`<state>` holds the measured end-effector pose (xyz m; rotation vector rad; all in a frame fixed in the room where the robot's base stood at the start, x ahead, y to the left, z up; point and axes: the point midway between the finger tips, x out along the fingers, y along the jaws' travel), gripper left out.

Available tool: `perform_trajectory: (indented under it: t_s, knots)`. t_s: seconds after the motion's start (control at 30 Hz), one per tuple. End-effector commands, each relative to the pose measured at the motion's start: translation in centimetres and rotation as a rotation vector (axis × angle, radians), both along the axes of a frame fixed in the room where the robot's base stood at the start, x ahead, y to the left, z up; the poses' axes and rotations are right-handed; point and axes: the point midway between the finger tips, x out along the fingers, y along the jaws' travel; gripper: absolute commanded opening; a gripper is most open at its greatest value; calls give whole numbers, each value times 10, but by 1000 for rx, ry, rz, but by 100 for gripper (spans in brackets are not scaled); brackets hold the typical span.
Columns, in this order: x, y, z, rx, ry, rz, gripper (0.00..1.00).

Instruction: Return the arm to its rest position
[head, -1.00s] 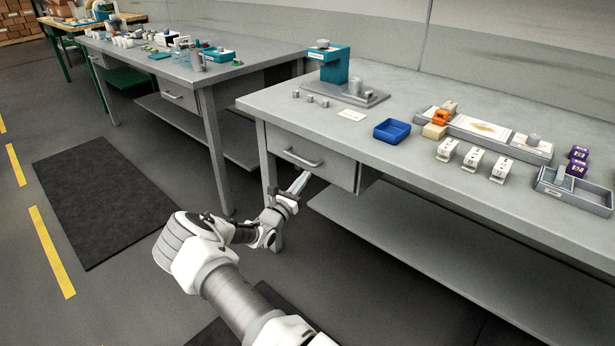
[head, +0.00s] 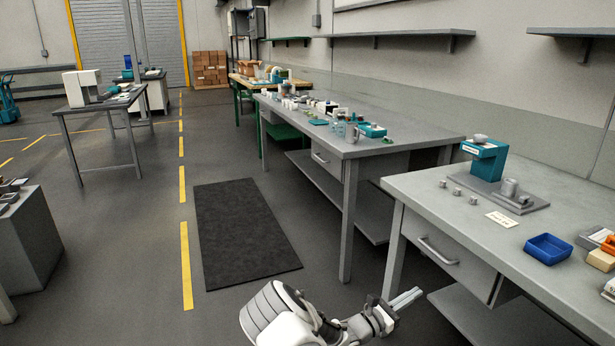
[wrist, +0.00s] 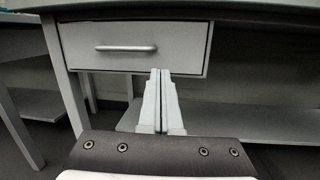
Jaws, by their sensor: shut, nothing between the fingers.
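My gripper (head: 408,298) is in front of the nearer grey workbench (head: 408,190), below the level of its top and close to its drawer (head: 440,252). In the wrist view my gripper (wrist: 160,72) is shut, its two pale fingers side by side with nothing between them. The drawer (wrist: 130,45) with its bar handle is shut and lies just beyond the fingertips. I cannot tell the exact gap between the fingertips and the drawer front.
On the nearer bench stand a teal device (head: 485,158) and a blue tray (head: 548,249). A second bench (head: 345,143) with many small items is behind. A black mat (head: 245,235) lies on open floor to the left. A lower shelf (wrist: 240,124) runs under the bench.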

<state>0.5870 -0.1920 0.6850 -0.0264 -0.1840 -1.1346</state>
Motion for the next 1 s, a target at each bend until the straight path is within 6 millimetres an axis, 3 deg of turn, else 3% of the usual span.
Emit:
perform_trajectory:
  t_s: [0.2,0.47,0.77,1.0]
  knots:
    - [-35,-17,44,210,-165,-202,0]
    - [-84,-18,82,478,-356,-429,0]
    - [-137,3,121,789,-561,-643,0]
    - [-175,31,152,1038,-713,-780,0]
